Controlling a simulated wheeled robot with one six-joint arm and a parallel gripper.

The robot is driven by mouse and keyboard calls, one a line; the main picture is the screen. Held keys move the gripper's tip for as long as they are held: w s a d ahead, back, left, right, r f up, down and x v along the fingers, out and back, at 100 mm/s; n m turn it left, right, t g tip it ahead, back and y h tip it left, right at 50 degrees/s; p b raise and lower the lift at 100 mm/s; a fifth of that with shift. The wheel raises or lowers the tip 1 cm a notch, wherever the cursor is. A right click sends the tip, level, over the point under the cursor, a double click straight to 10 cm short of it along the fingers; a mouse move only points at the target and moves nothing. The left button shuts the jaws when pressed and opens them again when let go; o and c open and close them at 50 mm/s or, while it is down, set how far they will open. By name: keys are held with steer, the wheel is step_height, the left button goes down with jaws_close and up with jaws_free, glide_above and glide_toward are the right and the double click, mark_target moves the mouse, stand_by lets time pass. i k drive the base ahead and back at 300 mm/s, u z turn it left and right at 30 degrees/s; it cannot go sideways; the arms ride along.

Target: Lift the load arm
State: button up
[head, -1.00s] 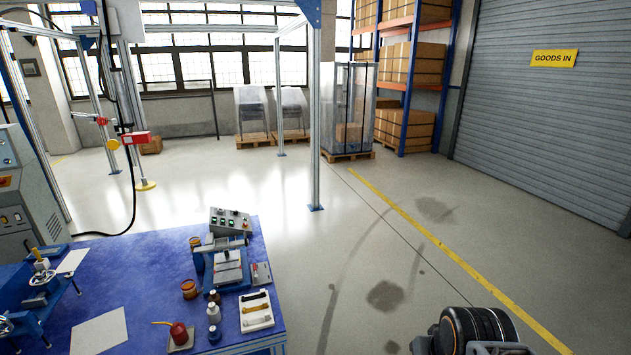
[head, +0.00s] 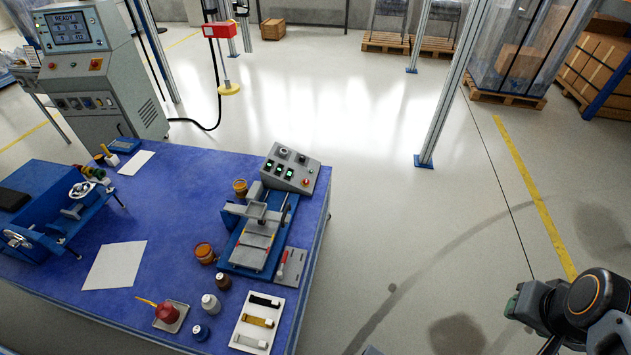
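A small bench tester with a blue base (head: 232,262) stands on the blue bench. A grey arm (head: 256,212), which looks like the load arm, lies across it above a light grey bed (head: 254,243). The arm looks lowered and about level, but its exact height over the bed is hard to tell. A grey control box (head: 291,168) with lit green buttons and a red knob stands behind it. Part of my arm shows at the lower right, well away from the tester. My gripper's fingers are not visible.
The blue bench (head: 185,215) also holds jars, bottles, a red oil can (head: 167,313), a white sample tray (head: 257,321), paper sheets and a blue vice-like fixture (head: 75,215). A metal post (head: 450,95) stands behind. The floor right of the bench is clear.

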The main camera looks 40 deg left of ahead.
mark_target(255, 210)
steer(key=i, duration=1.35)
steer(key=u, duration=3.6)
steer(key=i, duration=0.5)
steer(key=z, duration=0.05)
